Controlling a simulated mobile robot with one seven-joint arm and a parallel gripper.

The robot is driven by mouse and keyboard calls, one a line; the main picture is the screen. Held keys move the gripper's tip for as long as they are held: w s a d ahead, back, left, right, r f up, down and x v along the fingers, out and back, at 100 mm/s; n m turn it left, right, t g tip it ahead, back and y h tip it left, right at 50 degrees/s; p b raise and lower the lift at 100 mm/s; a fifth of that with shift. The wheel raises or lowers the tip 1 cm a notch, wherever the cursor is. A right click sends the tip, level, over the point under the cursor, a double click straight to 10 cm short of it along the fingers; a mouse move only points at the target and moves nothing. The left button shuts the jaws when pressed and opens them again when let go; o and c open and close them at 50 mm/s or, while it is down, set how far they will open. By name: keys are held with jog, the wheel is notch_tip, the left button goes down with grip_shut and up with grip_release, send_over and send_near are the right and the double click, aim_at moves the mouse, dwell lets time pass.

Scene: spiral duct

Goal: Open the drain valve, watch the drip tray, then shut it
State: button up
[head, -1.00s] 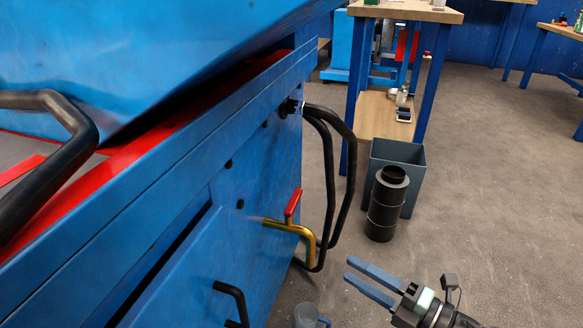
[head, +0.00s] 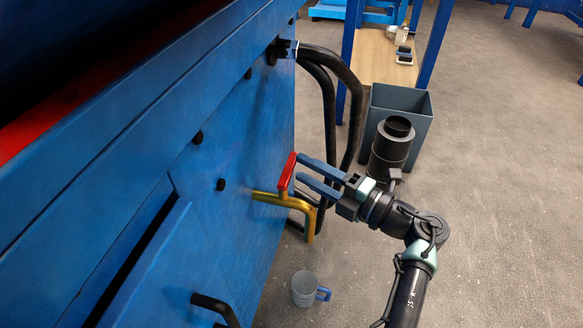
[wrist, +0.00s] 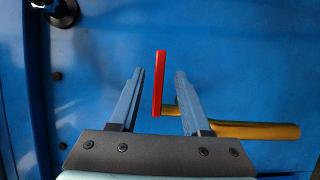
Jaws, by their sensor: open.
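The drain valve is a brass pipe (head: 308,222) with a downturned spout on the blue machine's side panel. Its red lever (head: 287,172) stands up from the pipe. My gripper (head: 300,169) is open, its blue fingers pointing at the lever from the right. In the wrist view, the red lever (wrist: 159,85) stands between the two fingers, with a gap on each side, nearer the left finger. The brass pipe (wrist: 250,131) runs behind the right finger. A grey mug (head: 305,289) with a blue handle is on the floor below the spout. I see no drip tray and no liquid flowing.
Black hoses (head: 345,110) loop down from the panel behind the valve. A grey bin (head: 410,105) and a black canister (head: 391,150) stand on the floor behind my arm. A black door handle (head: 216,308) sticks out at lower left. Floor at right is clear.

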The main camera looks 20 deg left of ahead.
aim_at(292, 160)
jog(key=shift+b+x, duration=0.75)
jog(key=shift+x, duration=1.5)
jog(key=shift+d, duration=0.1)
jog(key=shift+c, duration=0.3)
grip_shut()
